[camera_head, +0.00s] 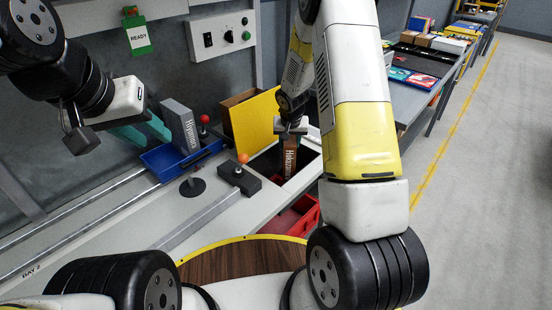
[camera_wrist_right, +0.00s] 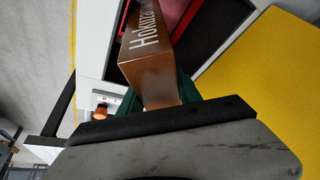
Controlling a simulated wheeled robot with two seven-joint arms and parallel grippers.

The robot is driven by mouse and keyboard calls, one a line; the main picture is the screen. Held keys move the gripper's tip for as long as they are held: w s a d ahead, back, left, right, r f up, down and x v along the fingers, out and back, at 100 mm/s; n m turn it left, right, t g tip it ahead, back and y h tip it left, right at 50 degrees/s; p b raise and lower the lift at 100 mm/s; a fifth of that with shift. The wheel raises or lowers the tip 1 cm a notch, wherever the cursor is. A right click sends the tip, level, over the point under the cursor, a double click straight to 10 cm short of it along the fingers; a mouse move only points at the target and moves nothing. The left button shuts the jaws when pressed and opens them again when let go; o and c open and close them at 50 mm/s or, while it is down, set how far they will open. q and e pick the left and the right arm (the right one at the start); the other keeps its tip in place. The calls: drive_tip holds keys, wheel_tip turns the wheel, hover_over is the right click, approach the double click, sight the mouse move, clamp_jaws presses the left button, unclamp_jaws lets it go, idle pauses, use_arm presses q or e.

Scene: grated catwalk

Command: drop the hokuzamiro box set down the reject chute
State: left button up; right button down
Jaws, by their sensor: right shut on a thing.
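The hokuzamiro box (camera_head: 290,160) is brown with a pale label, partly readable as "Hokuzam". It also shows in the right wrist view (camera_wrist_right: 150,80). My right gripper (camera_head: 292,130) is shut on its upper end and holds it upright at a dark square opening (camera_head: 263,166) in the counter, beside a raised yellow panel (camera_head: 255,122). This opening looks like the reject chute, though no label shows. How far the box dips into it I cannot tell. My left gripper (camera_head: 151,131) has teal fingers apart, near a grey box (camera_head: 179,124), with nothing visibly between them.
The grey box stands in a blue tray (camera_head: 160,165). A lever with an orange knob (camera_head: 243,158) and a red-knobbed stick (camera_head: 203,119) stand nearby. A red crate (camera_head: 300,217) sits below the counter. A wooden round top (camera_head: 240,262) is close to me. Clear floor lies right.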

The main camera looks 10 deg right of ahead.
drive_tip(key=c, duration=0.7)
unclamp_jaws()
drive_tip(key=shift+c, duration=0.2)
drive_tip(key=v, duration=0.8)
drive_tip(key=shift+f, duration=0.1)
